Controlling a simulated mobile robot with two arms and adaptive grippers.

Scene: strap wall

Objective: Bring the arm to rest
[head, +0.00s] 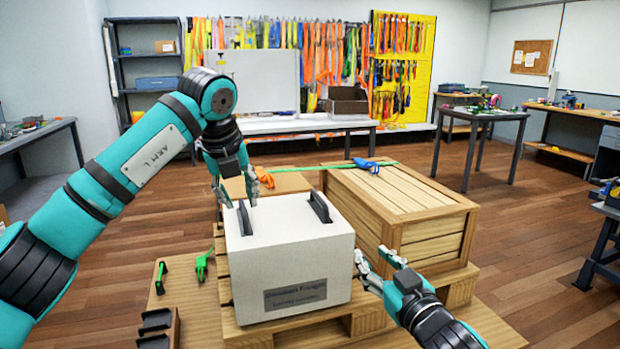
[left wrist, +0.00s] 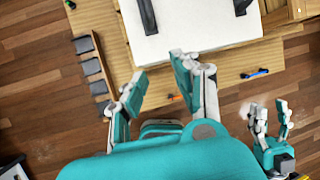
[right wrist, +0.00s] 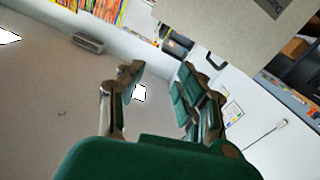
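My left arm (head: 140,160) reaches in from the left and bends down at the elbow. My left gripper (head: 237,192) hangs above the left side of a white box (head: 290,262) with two black handles. In the left wrist view its fingers (left wrist: 155,88) are spread with nothing between them. My right gripper (head: 377,262) is in front of the box's right side, low in the head view. In the right wrist view its fingers (right wrist: 160,85) stand apart and empty. The right gripper also shows at the right of the left wrist view (left wrist: 268,128).
The box stands on a wooden pallet (head: 370,318). A slatted wooden crate (head: 425,215) is behind it to the right, with a green strap (head: 345,166) and blue buckle (head: 367,165) on top. A green hook (head: 203,264) and black holders (head: 156,325) lie left of the box.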

